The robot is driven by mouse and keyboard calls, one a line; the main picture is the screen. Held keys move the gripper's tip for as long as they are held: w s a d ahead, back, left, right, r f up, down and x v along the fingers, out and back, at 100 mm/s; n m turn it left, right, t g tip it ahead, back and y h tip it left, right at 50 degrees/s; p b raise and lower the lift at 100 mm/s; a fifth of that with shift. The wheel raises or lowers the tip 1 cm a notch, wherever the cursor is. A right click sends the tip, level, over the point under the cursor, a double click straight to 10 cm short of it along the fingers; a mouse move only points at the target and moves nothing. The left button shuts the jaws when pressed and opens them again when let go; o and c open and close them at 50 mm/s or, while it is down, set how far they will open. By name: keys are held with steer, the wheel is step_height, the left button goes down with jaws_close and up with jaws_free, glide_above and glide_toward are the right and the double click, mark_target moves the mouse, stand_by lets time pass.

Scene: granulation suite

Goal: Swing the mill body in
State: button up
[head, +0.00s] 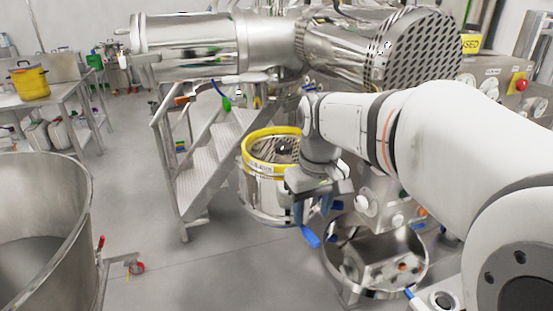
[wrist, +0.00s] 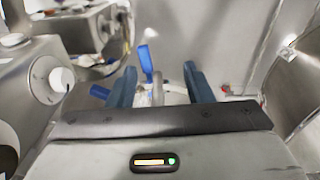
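A steel drum-shaped body with a yellow rim (head: 262,170) stands left of my gripper in the head view; it looks like the mill body, though I cannot tell for sure. My gripper (head: 312,212) points down at its right side and hides part of it. Blue handles (head: 311,237) show just below the fingers. In the wrist view my gripper (wrist: 160,72) has its two blue fingers apart. A pale metal bar (wrist: 157,90) shows between them, with gaps visible beside it. A blue handle (wrist: 146,63) lies beyond the fingertips. Contact with the bar cannot be told.
An open steel bowl (head: 374,262) sits below and right of my gripper. A control housing with a white knob (wrist: 61,80) is close on the left in the wrist view. Steps (head: 215,150) stand behind the drum.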

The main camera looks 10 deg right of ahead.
mark_target(305, 218)
steer(key=shift+n+g, duration=0.3)
steer(key=shift+n, duration=0.2)
steer(key=w+r, duration=0.1)
steer(key=r, duration=0.1)
steer(key=w+r+p, duration=0.1)
steer(key=w+r, duration=0.1)
steer(key=shift+w+a, duration=0.15)
steer(key=shift+c, duration=1.1)
steer(key=shift+w+r, duration=0.1)
steer(key=shift+w, duration=0.1)
step_height(305, 218, down, 8)
steer(key=shift+r+p, duration=0.15)
steer(key=shift+p, duration=0.3)
jaws_close()
